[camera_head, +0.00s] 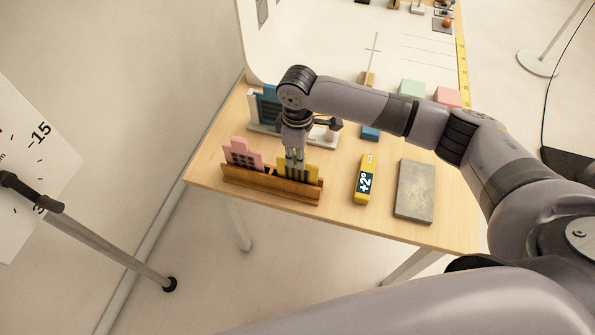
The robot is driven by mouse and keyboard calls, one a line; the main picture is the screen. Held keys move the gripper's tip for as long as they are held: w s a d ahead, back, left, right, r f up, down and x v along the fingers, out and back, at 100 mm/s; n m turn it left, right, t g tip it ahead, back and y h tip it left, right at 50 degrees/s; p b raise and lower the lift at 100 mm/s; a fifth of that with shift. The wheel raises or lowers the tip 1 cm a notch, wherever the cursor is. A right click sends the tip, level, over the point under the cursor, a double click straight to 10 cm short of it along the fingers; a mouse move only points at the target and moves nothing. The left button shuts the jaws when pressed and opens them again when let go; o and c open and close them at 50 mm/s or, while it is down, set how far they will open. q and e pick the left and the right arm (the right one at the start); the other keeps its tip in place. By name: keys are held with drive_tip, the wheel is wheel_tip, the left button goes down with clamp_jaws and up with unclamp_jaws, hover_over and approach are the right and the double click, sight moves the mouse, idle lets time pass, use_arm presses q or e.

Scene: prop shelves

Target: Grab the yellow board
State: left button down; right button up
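The yellow board (312,172) stands upright in the right part of a long wooden holder (271,186) near the table's front left edge. My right gripper (295,163) points down at the board, with its fingers over the board's upper middle and hiding part of it. Whether the fingers touch or clasp the board cannot be made out. A pink board (242,155) with dark squares stands in the same holder to the left. My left gripper is out of view.
A yellow "+2°" block (364,180) and a grey slab (415,191) lie to the right of the holder. A blue-and-white item (263,107) stands behind my gripper. Green (411,89) and pink (447,97) blocks sit farther back. A black-and-white board stands left of the table.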

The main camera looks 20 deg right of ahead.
clamp_jaws()
idle(0.4)
drive_tip(key=shift+r, duration=0.1)
